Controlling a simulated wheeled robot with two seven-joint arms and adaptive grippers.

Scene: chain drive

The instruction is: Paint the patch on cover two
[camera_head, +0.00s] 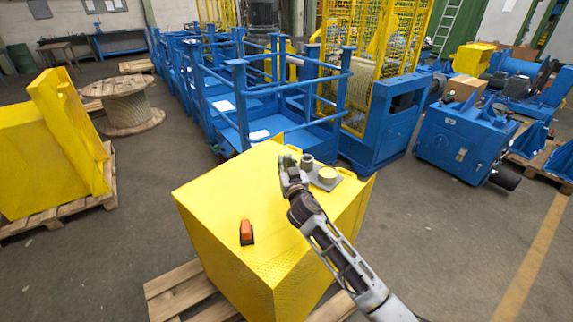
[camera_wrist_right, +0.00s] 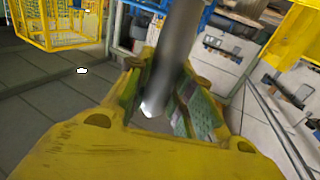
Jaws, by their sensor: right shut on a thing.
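A big yellow cover (camera_head: 235,190) stands on a wooden pallet in the middle of the head view. A second yellow cover (camera_head: 40,160) stands at the left; I cannot tell which is cover two. No patch stands out clearly on either. My right gripper (camera_head: 289,163) is over the far part of the middle cover, left of a grey tray (camera_head: 326,184). The right wrist view shows its fingers (camera_wrist_right: 165,105) shut on a thick grey rod (camera_wrist_right: 178,45) with a white end. What the rod is cannot be told. My left gripper is out of view.
The tray holds a grey cup (camera_head: 307,162) and a round pale-yellow pot (camera_head: 328,174). An orange and black tool (camera_head: 246,232) lies on the cover's top. Blue railed frames (camera_head: 260,100) stand close behind.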

